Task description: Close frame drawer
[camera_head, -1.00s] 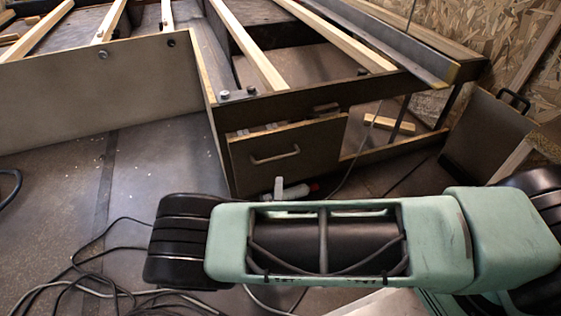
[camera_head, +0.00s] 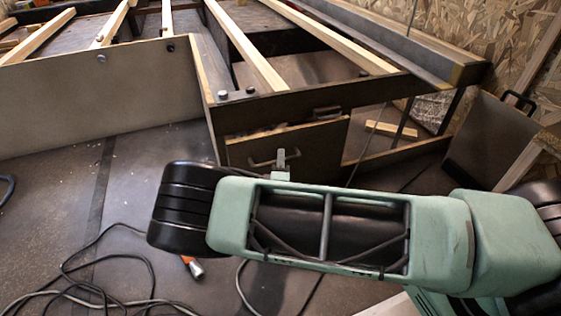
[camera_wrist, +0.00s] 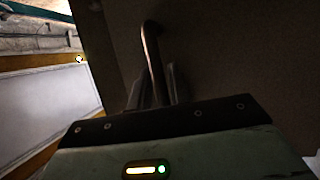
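The frame drawer (camera_head: 320,143) has a dark flat front with a bar handle (camera_head: 262,163) and sits under the near end of the slatted frame (camera_head: 375,92). It stands out a little, with a gap along its top edge. My gripper (camera_head: 281,158) is at the handle's right end in the head view, partly hidden by my arm. In the wrist view, the handle (camera_wrist: 152,45) runs down between the two fingers of my gripper (camera_wrist: 157,88). The fingers look apart on either side of it. Whether they touch the bar is unclear.
Cables (camera_head: 90,285) lie on the floor at lower left, and an orange-tipped tool (camera_head: 193,267) lies near my arm. A dark panel with a handle (camera_head: 490,138) leans at right. The floor left of the drawer is mostly clear.

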